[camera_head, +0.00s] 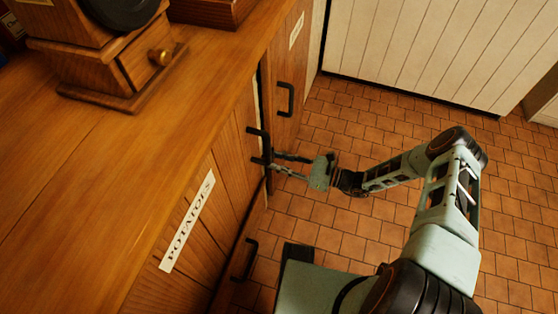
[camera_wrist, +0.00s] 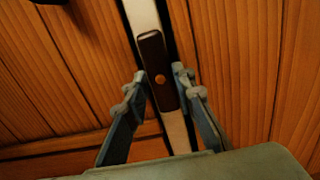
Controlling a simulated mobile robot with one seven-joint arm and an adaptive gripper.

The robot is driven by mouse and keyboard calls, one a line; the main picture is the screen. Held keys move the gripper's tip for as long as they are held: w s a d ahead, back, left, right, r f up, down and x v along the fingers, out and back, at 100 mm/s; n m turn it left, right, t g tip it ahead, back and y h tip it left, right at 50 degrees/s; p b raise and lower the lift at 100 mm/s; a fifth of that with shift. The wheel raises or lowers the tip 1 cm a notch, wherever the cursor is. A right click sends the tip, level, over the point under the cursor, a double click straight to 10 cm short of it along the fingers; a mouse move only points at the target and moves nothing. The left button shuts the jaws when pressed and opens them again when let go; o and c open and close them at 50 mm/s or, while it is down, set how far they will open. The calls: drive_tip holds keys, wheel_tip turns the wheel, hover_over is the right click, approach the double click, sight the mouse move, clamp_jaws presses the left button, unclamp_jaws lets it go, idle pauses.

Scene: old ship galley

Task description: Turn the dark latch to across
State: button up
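The dark latch (camera_wrist: 151,52) is a long brown-black bar with a brass pivot at its middle. In the wrist view it lies lengthwise along a pale strip (camera_wrist: 141,14) between two wooden panels, in line with the strip, not across it. My gripper (camera_wrist: 159,72) is open, with one finger on each side of the latch. I see gaps on both sides; contact cannot be made out. In the head view my gripper (camera_head: 274,161) reaches the cabinet front beside a dark handle, and the latch cannot be clearly picked out there.
Dark handles (camera_head: 286,100) (camera_head: 245,260) stick out from the cabinet front. The wooden counter (camera_head: 150,150) overhangs above, with a wooden grinder-like box (camera_head: 115,65) on it. A "POTATOES" label (camera_head: 188,222) marks the near panel. The tiled floor (camera_head: 345,225) is open to the right.

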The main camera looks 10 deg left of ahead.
clamp_jaws()
drive_tip(key=shift+n, duration=0.4)
drive_tip(key=n+b, duration=0.1)
drive_tip(key=n, duration=0.1)
drive_tip(key=shift+n, duration=0.4)
drive_tip(key=n, duration=0.4)
drive_tip(key=shift+n+b, duration=0.3)
drive_tip(key=shift+b, duration=0.05)
drive_tip(key=n, duration=0.4)
drive_tip(key=shift+n, duration=0.3)
drive_tip(key=n+b, duration=0.1)
drive_tip(key=n, duration=0.3)
drive_tip(key=shift+n, duration=0.7)
